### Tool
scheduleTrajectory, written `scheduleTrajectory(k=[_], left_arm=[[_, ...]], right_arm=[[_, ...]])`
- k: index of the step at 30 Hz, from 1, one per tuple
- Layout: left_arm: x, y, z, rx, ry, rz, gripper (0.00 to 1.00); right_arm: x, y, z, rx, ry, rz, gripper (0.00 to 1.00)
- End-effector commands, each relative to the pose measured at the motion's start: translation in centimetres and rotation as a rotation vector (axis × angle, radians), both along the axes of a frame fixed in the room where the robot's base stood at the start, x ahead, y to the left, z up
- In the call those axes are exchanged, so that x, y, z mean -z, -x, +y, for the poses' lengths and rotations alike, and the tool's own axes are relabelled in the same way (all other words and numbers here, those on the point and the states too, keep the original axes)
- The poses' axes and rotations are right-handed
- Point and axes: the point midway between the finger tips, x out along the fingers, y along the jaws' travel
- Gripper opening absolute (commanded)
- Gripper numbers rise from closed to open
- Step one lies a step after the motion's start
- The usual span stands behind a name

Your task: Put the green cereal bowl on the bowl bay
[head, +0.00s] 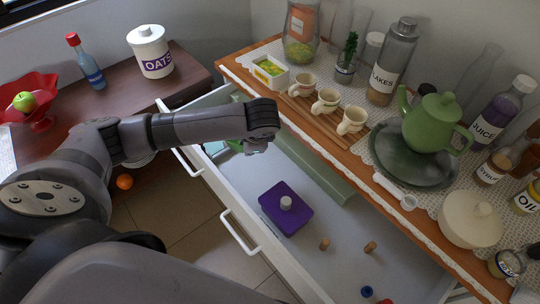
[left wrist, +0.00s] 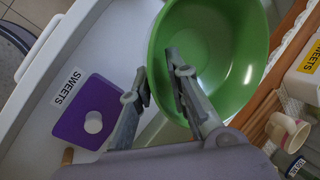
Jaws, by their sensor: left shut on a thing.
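The green cereal bowl (left wrist: 215,50) fills the upper middle of the left wrist view, its inside facing the camera and empty. My left gripper (left wrist: 157,72) is shut on its near rim, one finger inside and one outside. In the head view my left gripper (head: 257,146) is over the far left part of the open drawer, and only a green sliver of the bowl (head: 234,145) shows behind my arm. I cannot make out the bowl bay; my arm hides part of the drawer. My right gripper is not in view.
The open white drawer (head: 296,262) holds a purple sweets box (head: 286,208), a pale green divider (head: 315,168) and small loose pieces. The counter beside it carries cups (head: 326,100), a green teapot (head: 436,122) and bottles. A dark side table (head: 110,95) stands left.

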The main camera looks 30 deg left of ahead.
Motion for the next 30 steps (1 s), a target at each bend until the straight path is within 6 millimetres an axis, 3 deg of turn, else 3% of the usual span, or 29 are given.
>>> scheduleTrajectory(k=[8,13,19,23,30], left_arm=[[0.0,-0.1,-0.1,-0.007,0.000,-0.001,0.00],[0.3,-0.3,-1.8,-0.116,0.002,-0.003,0.00],[1.0,-0.4,-6.4,-0.474,-0.002,0.003,0.00],[1.0,-0.5,-8.0,-0.662,-0.012,-0.004,0.00],[1.6,0.0,-13.0,-1.098,-0.014,0.003,0.00]], right_arm=[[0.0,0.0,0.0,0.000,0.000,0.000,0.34],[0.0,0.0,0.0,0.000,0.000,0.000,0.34],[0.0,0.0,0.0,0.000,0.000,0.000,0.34],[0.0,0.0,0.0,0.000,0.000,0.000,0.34],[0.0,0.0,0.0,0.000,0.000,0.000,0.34]])
